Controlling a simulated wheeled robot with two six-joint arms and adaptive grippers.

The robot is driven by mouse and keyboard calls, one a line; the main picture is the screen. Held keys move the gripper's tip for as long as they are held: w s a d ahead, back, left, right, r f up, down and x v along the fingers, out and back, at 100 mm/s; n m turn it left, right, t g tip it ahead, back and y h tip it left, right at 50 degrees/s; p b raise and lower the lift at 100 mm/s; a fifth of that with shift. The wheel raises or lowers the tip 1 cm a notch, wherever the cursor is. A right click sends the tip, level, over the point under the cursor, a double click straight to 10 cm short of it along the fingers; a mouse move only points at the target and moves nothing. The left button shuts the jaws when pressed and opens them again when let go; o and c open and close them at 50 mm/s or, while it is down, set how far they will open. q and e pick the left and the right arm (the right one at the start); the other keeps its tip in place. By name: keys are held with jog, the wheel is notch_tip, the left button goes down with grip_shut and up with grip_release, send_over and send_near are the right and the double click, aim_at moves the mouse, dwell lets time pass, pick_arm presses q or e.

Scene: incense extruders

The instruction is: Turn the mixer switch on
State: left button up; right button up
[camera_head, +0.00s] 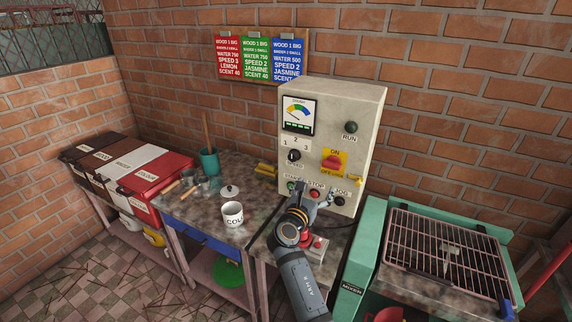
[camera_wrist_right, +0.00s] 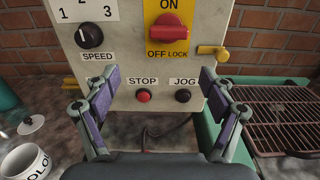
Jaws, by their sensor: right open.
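A red rotary switch (camera_head: 333,162) sits on a yellow plate marked ON above and OFF LOCK below, on the front of a pale control box (camera_head: 360,115). In the right wrist view the red switch (camera_wrist_right: 166,33) is above centre, its handle roughly level. My right gripper (camera_head: 312,196) is in front of the box's lower part, below the switch. In the right wrist view the gripper (camera_wrist_right: 160,77) is open and empty, its fingers spread either side of the STOP (camera_wrist_right: 143,96) and JOG (camera_wrist_right: 183,96) buttons. My left gripper is not in view.
A speed knob (camera_wrist_right: 89,36) is left of the switch, and a yellow latch (camera_wrist_right: 212,52) is right of it. A green mixer (camera_head: 352,288) with a wire rack (camera_head: 440,240) stands right. A white cup (camera_head: 232,213) and a teal holder (camera_head: 209,162) stand on the left table.

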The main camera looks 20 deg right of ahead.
aim_at(330, 167)
jog(key=x, duration=0.3)
jog(key=r+p+x, duration=0.1)
jog(key=x, duration=0.2)
jog(key=r+p+x, duration=0.1)
jog(key=x, duration=0.2)
jog(key=shift+s+d, duration=0.2)
jog(key=shift+d, duration=0.45)
jog(key=shift+w+d+p, duration=0.1)
jog(key=shift+d+p, duration=0.2)
jog(key=shift+d, duration=0.05)
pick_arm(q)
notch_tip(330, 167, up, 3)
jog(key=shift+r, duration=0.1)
pick_arm(e)
jog(key=shift+w+a+f, duration=0.1)
jog(key=shift+c, duration=0.5)
jog(key=c, duration=1)
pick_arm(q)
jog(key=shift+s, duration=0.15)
pick_arm(e)
jog(key=shift+c, duration=0.2)
